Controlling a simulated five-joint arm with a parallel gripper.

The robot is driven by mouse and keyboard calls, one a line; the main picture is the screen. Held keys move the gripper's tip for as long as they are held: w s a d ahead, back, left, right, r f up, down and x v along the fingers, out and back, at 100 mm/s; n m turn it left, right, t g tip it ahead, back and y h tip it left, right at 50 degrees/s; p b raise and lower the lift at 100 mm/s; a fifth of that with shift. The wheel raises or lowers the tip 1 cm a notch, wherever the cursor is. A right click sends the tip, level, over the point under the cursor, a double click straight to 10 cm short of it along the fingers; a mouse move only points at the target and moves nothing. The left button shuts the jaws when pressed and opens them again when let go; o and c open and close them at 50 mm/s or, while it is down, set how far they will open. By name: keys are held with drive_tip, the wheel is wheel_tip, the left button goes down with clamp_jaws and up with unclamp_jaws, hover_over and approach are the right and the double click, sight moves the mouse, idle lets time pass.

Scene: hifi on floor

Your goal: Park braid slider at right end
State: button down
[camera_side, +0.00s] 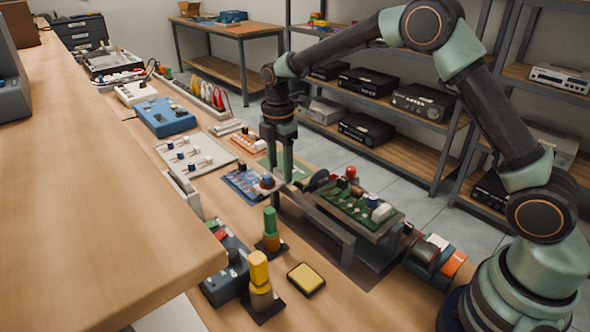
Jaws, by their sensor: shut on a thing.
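My gripper (280,180) points straight down, low over the bench, at the left end of the grey frame (331,228) that carries a green circuit board (347,207). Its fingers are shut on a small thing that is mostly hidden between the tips. I cannot make out for certain whether this is the braid slider. A small blue board (238,182) lies just left of the fingers.
A yellow sponge pad (306,278), a yellow stacked post (259,270) and a green one (270,222) stand in front. A white panel with knobs (196,155) and a blue meter (164,117) lie farther back.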

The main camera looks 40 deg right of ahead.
sight(282, 171)
drive_tip(key=shift+c, duration=1.2)
unclamp_jaws()
drive_tip(key=shift+w, duration=0.25)
wheel_tip(282, 171, up, 12)
drive_tip(key=shift+s+r, duration=0.1)
drive_tip(key=shift+r, duration=0.05)
drive_tip(key=s+d+r+m+t, duration=0.3)
drive_tip(key=s+r+m, duration=0.3)
drive_tip(key=s+m, duration=0.4)
drive_tip(key=s+d+f+m+t, duration=0.2)
drive_tip(key=s+m, duration=0.6)
drive_tip(key=s, duration=0.4)
drive_tip(key=shift+d+f+t, duration=0.15)
drive_tip(key=shift+f+t, duration=0.25)
drive_tip(key=shift+f, duration=0.5)
